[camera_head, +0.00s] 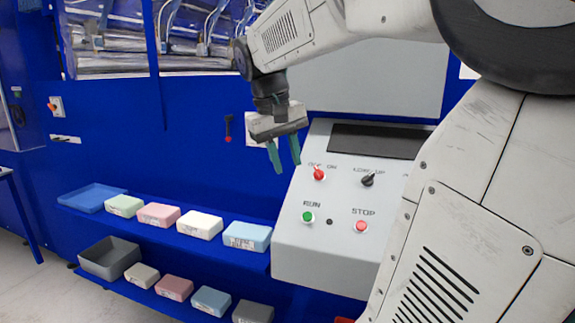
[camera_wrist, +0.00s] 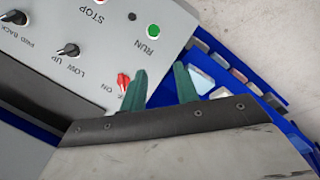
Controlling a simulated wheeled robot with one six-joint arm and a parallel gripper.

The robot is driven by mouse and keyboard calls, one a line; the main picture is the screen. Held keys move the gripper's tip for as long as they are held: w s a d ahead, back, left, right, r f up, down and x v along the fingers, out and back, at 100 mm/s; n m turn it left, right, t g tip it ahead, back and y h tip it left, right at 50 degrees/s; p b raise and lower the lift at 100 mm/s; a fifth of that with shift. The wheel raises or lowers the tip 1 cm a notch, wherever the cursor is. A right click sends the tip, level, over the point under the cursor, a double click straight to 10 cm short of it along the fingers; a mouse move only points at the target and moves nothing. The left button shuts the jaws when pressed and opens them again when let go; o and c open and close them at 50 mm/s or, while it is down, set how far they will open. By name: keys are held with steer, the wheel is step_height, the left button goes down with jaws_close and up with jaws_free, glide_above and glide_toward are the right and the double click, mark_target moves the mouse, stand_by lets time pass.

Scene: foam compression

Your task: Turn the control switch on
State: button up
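The control switch is a red rotary knob (camera_head: 319,174) under an "ON" label, at the upper left of the grey control panel (camera_head: 290,262). In the wrist view the red knob (camera_wrist: 123,82) shows just left of one green fingertip. My gripper (camera_head: 283,158) hangs at the panel's upper left edge with its two green fingers apart and nothing between them. The fingers also show in the wrist view (camera_wrist: 160,90). The gripper appears apart from the knob. The label beside the knob is partly hidden in the wrist view.
A black knob (camera_head: 367,180), a green RUN button (camera_head: 308,217) and a red STOP button (camera_head: 361,226) sit near the switch. Blue shelves at left hold several foam blocks (camera_head: 200,225), a blue tray (camera_head: 92,197) and a grey bin (camera_head: 110,258). My arm covers the panel's right side.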

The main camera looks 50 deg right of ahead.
steer(key=m+g, duration=0.1)
steer(key=m, duration=0.1)
glide_toward(318, 169)
steer(key=f, duration=0.1)
steer(key=shift+h, duration=0.3)
steer(key=x, duration=0.7)
steer(key=shift+s+f, duration=0.1)
steer(key=shift+f, duration=0.3)
steer(key=c, duration=0.7)
